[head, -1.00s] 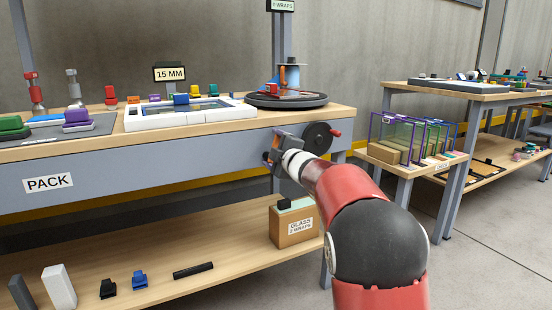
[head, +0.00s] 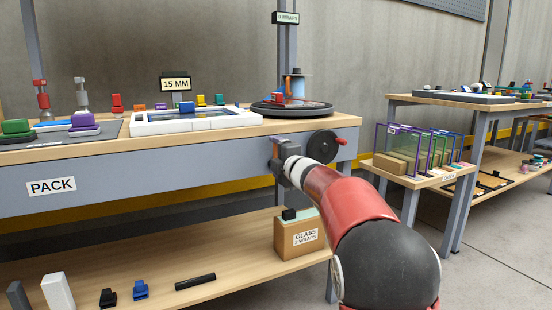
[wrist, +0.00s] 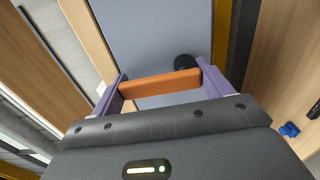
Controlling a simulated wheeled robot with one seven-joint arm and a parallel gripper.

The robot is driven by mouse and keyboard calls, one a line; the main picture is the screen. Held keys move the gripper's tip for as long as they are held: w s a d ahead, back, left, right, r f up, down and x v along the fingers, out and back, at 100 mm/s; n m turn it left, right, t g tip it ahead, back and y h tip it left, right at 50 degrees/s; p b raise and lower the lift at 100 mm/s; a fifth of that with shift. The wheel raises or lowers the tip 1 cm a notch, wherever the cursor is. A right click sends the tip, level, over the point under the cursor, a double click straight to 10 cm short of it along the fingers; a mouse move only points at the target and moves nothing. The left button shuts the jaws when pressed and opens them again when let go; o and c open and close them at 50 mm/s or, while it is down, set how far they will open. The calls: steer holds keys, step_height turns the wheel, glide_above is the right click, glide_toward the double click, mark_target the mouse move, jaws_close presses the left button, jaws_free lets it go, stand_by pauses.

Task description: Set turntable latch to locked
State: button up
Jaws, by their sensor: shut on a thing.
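The turntable (head: 292,107) is a dark round disc on the right end of the bench top. Below it, at the bench's front panel, my gripper (head: 277,147) is left of a black wheel (head: 321,147) with a red knob (head: 341,142). In the wrist view, an orange bar (wrist: 160,84) spans between the two purple fingers of my gripper (wrist: 162,88), which is shut on it. I take this bar for the turntable latch's handle. A dark round part (wrist: 185,62) shows just beyond it. The latch's mount and any locked marking are hidden or too small to read.
The PACK bench (head: 130,172) has its front panel right behind my gripper. A GLASS box (head: 301,236) stands on the lower shelf beneath. A small side table (head: 420,177) with coloured frames stands to the right. Open floor lies at the lower right.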

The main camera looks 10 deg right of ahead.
steer(key=o, duration=1.4)
steer(key=shift+v, duration=3.9)
